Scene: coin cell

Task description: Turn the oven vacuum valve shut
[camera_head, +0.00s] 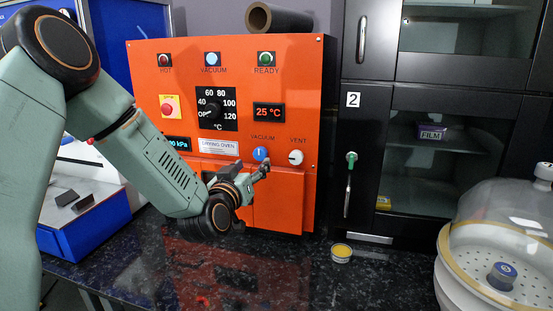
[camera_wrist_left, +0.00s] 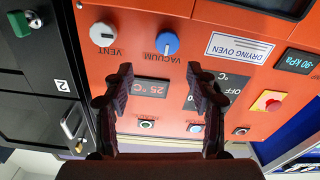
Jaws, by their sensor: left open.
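The oven vacuum valve is a round blue knob (camera_head: 260,154) under the VACUUM label on the orange drying oven (camera_head: 285,100). In the left wrist view, which is upside down, the blue knob (camera_wrist_left: 167,43) faces me with a pale pointer mark running roughly up and down. My left gripper (camera_head: 262,170) is close to the oven front, just below the knob in the head view. In the wrist view its fingers (camera_wrist_left: 160,75) are apart, with nothing between them. The knob appears beyond the fingertips; I cannot tell whether they touch the panel. My right gripper is not in view.
The white VENT knob (camera_head: 295,157) is close to the right of the blue knob. A temperature dial (camera_head: 212,110) and red stop button (camera_head: 168,108) are higher left. A yellow-topped tin (camera_head: 341,252) and glass desiccator (camera_head: 505,235) stand right on the dark counter.

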